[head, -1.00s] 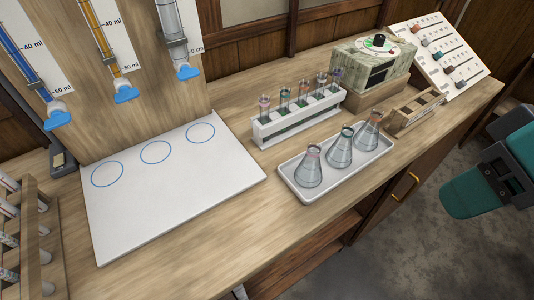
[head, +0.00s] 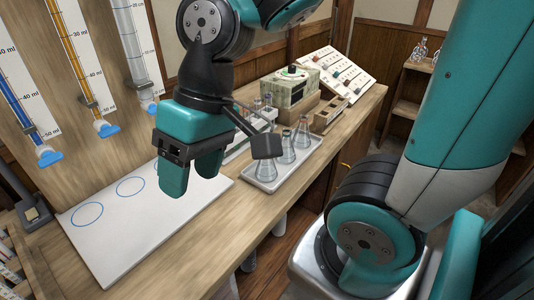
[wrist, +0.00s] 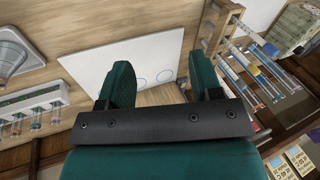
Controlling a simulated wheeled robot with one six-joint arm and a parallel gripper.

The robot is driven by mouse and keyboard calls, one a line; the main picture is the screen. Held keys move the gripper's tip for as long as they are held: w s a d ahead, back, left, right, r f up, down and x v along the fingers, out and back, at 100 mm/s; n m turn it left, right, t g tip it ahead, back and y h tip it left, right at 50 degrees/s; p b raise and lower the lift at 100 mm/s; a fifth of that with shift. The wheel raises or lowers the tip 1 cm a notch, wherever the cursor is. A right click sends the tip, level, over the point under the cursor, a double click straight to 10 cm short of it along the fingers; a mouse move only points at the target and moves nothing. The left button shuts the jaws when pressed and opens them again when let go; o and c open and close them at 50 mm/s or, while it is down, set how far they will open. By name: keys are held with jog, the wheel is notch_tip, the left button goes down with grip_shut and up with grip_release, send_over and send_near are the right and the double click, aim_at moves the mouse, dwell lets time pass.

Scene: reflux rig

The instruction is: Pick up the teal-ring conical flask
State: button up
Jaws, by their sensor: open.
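Several clear conical flasks stand upright in a white tray (head: 255,183) on the bench in the head view. The left flask (head: 262,172) is partly hidden by a dark part of my arm; the middle flask (head: 288,148) and right flask (head: 302,133) show better. The rings are too small to tell which is teal. My gripper (head: 190,180) is open and empty, left of the tray and above the bench. In the wrist view its fingers (wrist: 158,68) are apart with nothing between them, and a clear conical flask (wrist: 12,55) is cut off at the upper left.
A white test-tube rack (head: 236,153) stands behind the tray, partly hidden by my arm. A white board with blue circles (head: 108,218) lies at left under burettes (head: 80,60). A stone-patterned box (head: 288,90) and small wooden rack (head: 328,115) stand beyond the flasks.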

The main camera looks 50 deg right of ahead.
jog(key=w+d+m+t+p, duration=0.1)
jog(key=w+d+m, duration=0.3)
jog(key=d+m, duration=0.25)
jog(key=w+d+r+m+p, duration=0.1)
jog(key=w+d+m, duration=0.2)
jog(key=d+m, duration=0.4)
jog(key=w+d+m+t+p, duration=0.1)
jog(key=w+d+m, duration=0.35)
jog(key=d, duration=0.35)
jog(key=s+d+f+m+t+h, duration=0.1)
jog(key=s+d+m, duration=0.2)
jog(key=d+m, duration=0.5)
jog(key=s+d+f+m+h, duration=0.1)
jog(key=s+d+m, duration=0.2)
jog(key=d+m, duration=0.5)
jog(key=n+p, duration=0.1)
jog(key=n, duration=0.1)
send_near(285, 137)
notch_tip(285, 137, down, 3)
jog(key=w+d, duration=0.1)
jog(key=shift+p+x, duration=0.85)
jog(key=shift+x, duration=2.3)
jog(key=shift+w+a, duration=0.15)
jog(key=shift+a, duration=0.05)
jog(key=shift+r, duration=0.1)
grip_shut()
